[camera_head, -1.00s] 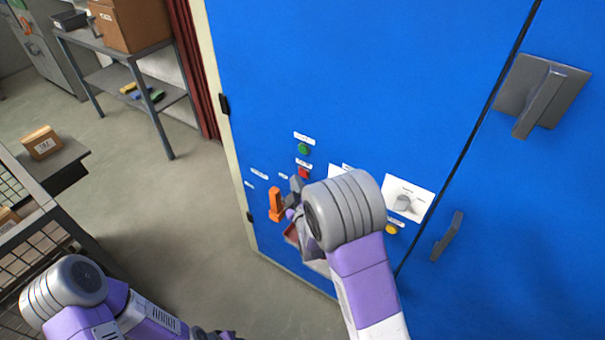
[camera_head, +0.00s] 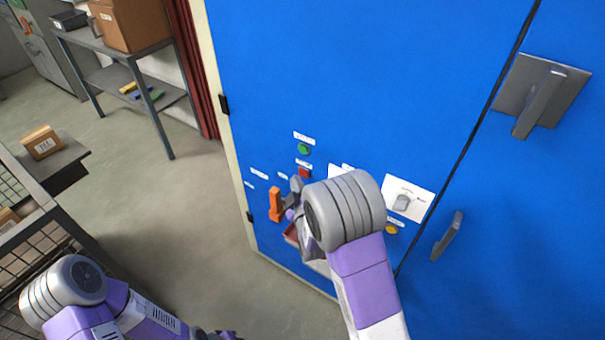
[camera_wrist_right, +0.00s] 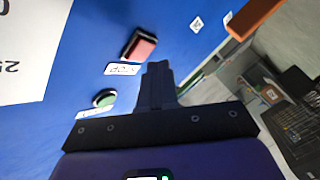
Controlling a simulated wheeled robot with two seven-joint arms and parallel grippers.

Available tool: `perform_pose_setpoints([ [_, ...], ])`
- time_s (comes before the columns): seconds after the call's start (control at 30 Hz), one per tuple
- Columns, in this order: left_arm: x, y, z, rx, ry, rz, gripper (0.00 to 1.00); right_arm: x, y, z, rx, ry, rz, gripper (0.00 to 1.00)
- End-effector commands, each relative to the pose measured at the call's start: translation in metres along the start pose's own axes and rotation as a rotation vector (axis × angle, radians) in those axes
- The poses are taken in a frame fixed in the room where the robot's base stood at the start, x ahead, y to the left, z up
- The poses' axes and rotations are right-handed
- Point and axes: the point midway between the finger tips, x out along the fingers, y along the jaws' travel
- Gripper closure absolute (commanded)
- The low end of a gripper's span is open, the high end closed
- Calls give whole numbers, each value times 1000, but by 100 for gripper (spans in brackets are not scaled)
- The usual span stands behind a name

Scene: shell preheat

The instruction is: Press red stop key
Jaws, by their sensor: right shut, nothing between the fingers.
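The red stop key (camera_head: 304,173) is a small square key on the blue cabinet front, below a green button (camera_head: 304,149). In the right wrist view the red key (camera_wrist_right: 140,47) stands out from the panel beside a label reading STOP (camera_wrist_right: 122,69). My right gripper (camera_head: 296,184) is shut and empty, just below the red key in the head view. Its fingertips (camera_wrist_right: 156,68) lie beside the key in the wrist view, apart from it in the picture; the depth gap is unclear. My left gripper (camera_head: 214,334) is only partly visible at the bottom edge, its fingers cut off.
An orange handle (camera_head: 275,204) sticks out left of my right gripper. Large grey door handles (camera_head: 540,100) are farther right. A shelf table (camera_head: 120,70) stands back left.

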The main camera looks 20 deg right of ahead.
Motion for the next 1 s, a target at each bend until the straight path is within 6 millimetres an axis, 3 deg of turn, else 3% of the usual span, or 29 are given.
perform_pose_setpoints([
  [1.0, 4, -2, 0, 0, 0, 0, 57, 8, 6, 6, 0, 0, 0, 100],
])
